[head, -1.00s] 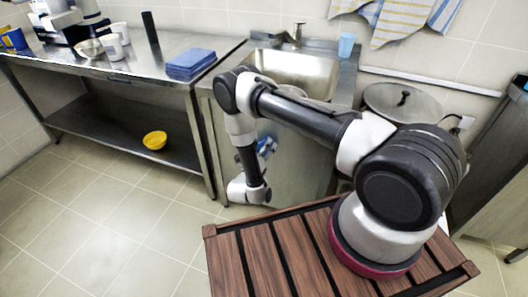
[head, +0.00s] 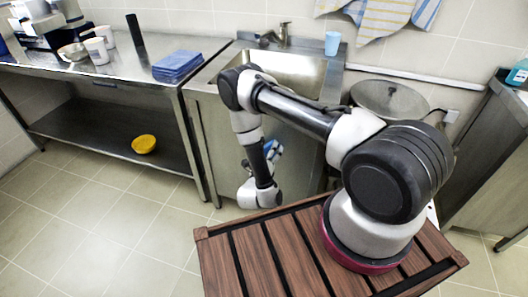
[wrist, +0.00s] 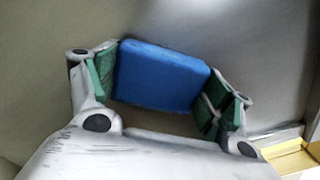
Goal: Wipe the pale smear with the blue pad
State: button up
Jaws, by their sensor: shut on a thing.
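The blue pad (wrist: 160,78) is a thick rectangular block in the wrist view. My gripper (wrist: 166,88) is shut on it, with a green-lined finger at each end of the pad. A plain grey surface fills the picture beyond the pad; I cannot tell whether the pad touches it. I cannot make out the pale smear in either view.
A steel counter (head: 120,68) at left holds folded blue cloths (head: 178,66), cups and a bowl. A yellow bowl (head: 144,144) sits on its lower shelf. The sink (head: 290,72) and a lidded pot (head: 390,98) stand behind my arm. The tiled floor at left is clear.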

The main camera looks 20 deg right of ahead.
jog(key=shift+s+d, duration=0.25)
jog(key=shift+d, duration=0.3)
jog(key=v, duration=0.6)
jog(key=shift+v, duration=1.55)
